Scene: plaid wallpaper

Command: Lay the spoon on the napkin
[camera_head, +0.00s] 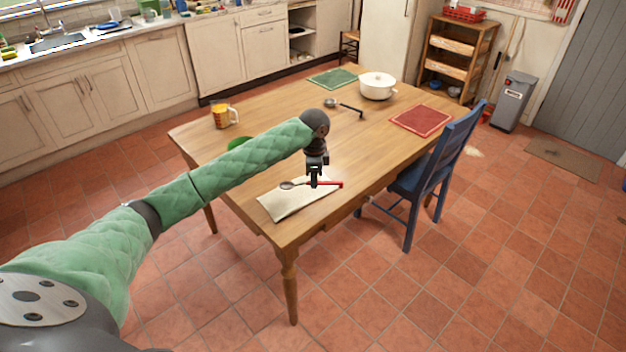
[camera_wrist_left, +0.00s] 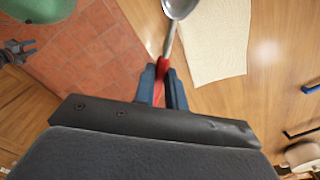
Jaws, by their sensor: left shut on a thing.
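The spoon (camera_head: 292,185) has a dark metal bowl and a red handle. In the head view it appears over the cream napkin (camera_head: 280,208), which lies flat near the table's front corner. My left gripper (camera_head: 314,184) is shut on the spoon's handle. In the left wrist view the spoon's bowl (camera_wrist_left: 178,8) points away from the gripper (camera_wrist_left: 162,78), and the napkin (camera_wrist_left: 215,50) lies to the right of the spoon. Whether the spoon touches the napkin I cannot tell.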

